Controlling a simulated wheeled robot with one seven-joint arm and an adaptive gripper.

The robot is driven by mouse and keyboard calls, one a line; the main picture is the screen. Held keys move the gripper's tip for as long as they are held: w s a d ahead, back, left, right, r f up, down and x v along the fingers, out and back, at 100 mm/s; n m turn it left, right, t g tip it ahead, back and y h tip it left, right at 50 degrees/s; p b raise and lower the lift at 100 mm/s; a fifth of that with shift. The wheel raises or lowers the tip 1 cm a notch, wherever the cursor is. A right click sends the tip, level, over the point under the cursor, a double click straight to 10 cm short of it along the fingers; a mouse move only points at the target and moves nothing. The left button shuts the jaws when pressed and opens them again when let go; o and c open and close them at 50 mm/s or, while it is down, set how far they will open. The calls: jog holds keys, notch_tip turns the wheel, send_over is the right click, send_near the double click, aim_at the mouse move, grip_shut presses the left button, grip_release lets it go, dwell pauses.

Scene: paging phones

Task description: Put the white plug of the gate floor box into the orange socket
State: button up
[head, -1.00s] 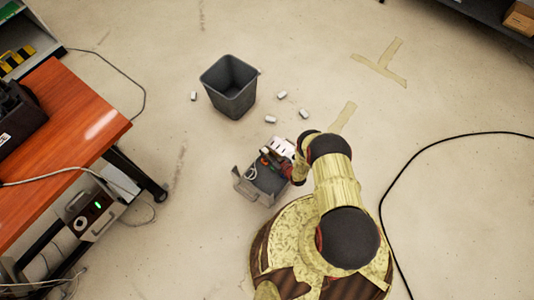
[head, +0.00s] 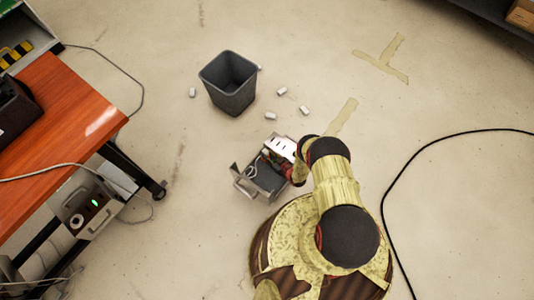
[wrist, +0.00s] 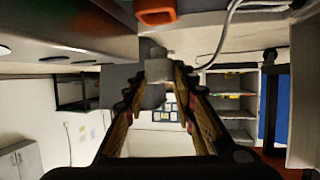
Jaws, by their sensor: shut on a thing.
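The open grey floor box (head: 243,184) sits on the floor beside my base, with a white cable loop (head: 251,171) inside it. My gripper (wrist: 158,76) reaches in at the box; in the head view my arm hides much of it. In the wrist view its fingers are shut on the pale white plug (wrist: 157,65), whose narrower end points up in the picture. The orange socket (wrist: 155,14) is at the top of the wrist view, apart from the plug. A white cable (wrist: 225,32) curves to the right of the socket.
A dark bin (head: 231,88) stands behind the box, with several small white pieces (head: 270,115) on the floor. A red-topped table (head: 70,130) is on the left, with another grey box (head: 85,213) beneath it. A black cable (head: 400,180) lies at right.

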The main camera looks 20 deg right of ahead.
jog(key=shift+f+b, duration=1.35)
jog(key=shift+f, duration=0.75)
jog(key=shift+f, duration=0.35)
jog(key=o, duration=1.2)
jog(key=shift+o, duration=0.2)
jog(key=v, duration=1.2)
